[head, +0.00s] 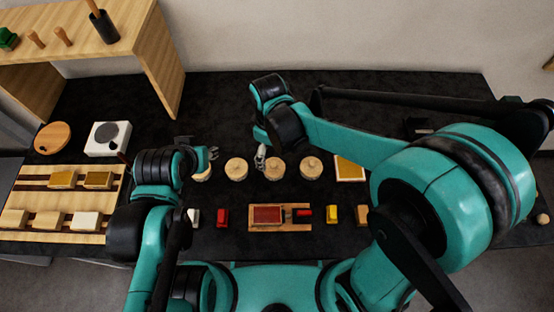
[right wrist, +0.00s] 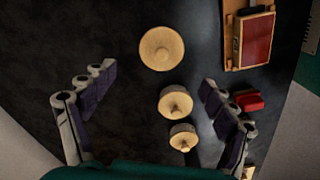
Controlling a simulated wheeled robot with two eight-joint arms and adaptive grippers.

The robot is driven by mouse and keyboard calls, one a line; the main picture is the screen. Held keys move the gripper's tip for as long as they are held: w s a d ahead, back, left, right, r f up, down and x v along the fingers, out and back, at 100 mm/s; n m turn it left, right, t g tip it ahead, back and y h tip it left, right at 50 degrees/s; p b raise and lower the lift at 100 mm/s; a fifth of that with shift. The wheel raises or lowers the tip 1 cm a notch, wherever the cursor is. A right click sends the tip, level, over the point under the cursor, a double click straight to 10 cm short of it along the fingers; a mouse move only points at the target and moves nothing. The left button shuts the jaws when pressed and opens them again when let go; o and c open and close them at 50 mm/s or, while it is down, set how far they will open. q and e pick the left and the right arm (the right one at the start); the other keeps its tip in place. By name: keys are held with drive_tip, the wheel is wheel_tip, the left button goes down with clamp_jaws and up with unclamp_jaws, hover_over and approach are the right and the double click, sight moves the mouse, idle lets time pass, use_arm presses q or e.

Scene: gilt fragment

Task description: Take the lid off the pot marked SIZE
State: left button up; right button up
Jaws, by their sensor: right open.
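Several round wooden pots stand in a row mid-table in the head view, including a left-middle pot (head: 236,170), a right-middle pot (head: 275,170) and a right pot (head: 311,168). No SIZE marking is readable. My right gripper (head: 261,156) is above the row, between the two middle pots. In the right wrist view, its open, empty jaws (right wrist: 158,80) frame round lids, a large one (right wrist: 161,48) and smaller knobbed ones (right wrist: 176,102) (right wrist: 183,138). My left gripper (head: 213,154) is by the leftmost pot (head: 202,174), partly covering it; its jaw state is unclear.
A wooden tray with a red pad (head: 267,214) and small coloured blocks lie in front of the pots. A wooden rack with blocks (head: 66,221), a white device (head: 108,138) and a wooden shelf (head: 155,60) are at left.

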sight(274, 163)
drive_tip(key=f+b, duration=0.1)
drive_tip(key=f, duration=0.3)
drive_tip(key=d+f+b, duration=0.1)
drive_tip(key=f, duration=0.2)
drive_tip(key=shift+s+b, duration=0.3)
drive_tip(key=shift+b, duration=0.05)
drive_tip(key=shift+a+f, duration=0.1)
drive_tip(key=shift+f, duration=0.05)
drive_tip(key=c, duration=1)
drive_tip(key=shift+c, duration=0.2)
